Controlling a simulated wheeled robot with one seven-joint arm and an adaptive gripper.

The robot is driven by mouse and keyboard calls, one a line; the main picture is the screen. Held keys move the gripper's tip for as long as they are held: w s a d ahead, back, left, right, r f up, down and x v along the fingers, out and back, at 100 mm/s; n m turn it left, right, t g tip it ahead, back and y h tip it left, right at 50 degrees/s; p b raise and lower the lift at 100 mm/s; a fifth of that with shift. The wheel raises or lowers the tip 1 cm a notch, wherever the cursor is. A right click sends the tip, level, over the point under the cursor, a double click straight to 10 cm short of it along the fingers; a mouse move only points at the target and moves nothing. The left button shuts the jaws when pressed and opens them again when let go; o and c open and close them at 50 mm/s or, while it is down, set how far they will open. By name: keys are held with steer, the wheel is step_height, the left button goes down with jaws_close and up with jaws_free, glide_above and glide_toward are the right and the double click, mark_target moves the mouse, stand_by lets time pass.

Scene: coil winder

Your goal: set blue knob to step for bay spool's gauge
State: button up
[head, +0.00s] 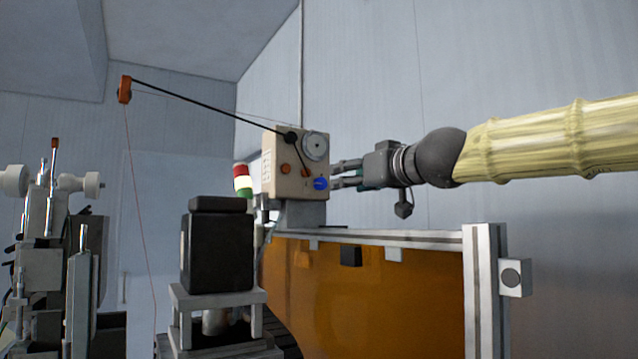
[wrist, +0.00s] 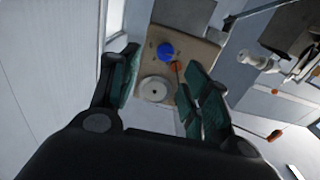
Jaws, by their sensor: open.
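The blue knob (head: 320,184) sits at the lower right of the face of a beige box (head: 284,170). It also shows in the wrist view as a blue disc (wrist: 167,51), beyond my fingertips and between them. My gripper (head: 338,174) is open and empty at the right side of the box. In the wrist view my gripper (wrist: 156,68) has its two green-padded fingers spread apart, with the box face ahead. I cannot tell whether a fingertip touches the box. Step marks around the knob are too small to read. I cannot make out the bay spool or its gauge.
A pale round dial (head: 315,146) and an orange knob (head: 286,169) share the box face. A black rod (head: 200,107) reaches left from the box. An orange panel (head: 370,285) under a metal rail stands below my arm. A black block (head: 217,247) stands left.

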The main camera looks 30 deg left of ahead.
mark_target(323, 182)
steer(key=x, duration=0.5)
steer(key=p+x, duration=0.1)
steer(key=x, duration=0.2)
steer(key=shift+s+a+r, duration=0.1)
steer(key=shift+s+a, duration=0.05)
steer(key=shift+s, duration=0.1)
steer(key=shift+a, duration=0.5)
steer(key=shift+w+d, duration=0.1)
steer(key=shift+d, duration=0.05)
steer(key=shift+c, duration=1)
steer(key=c, duration=0.8)
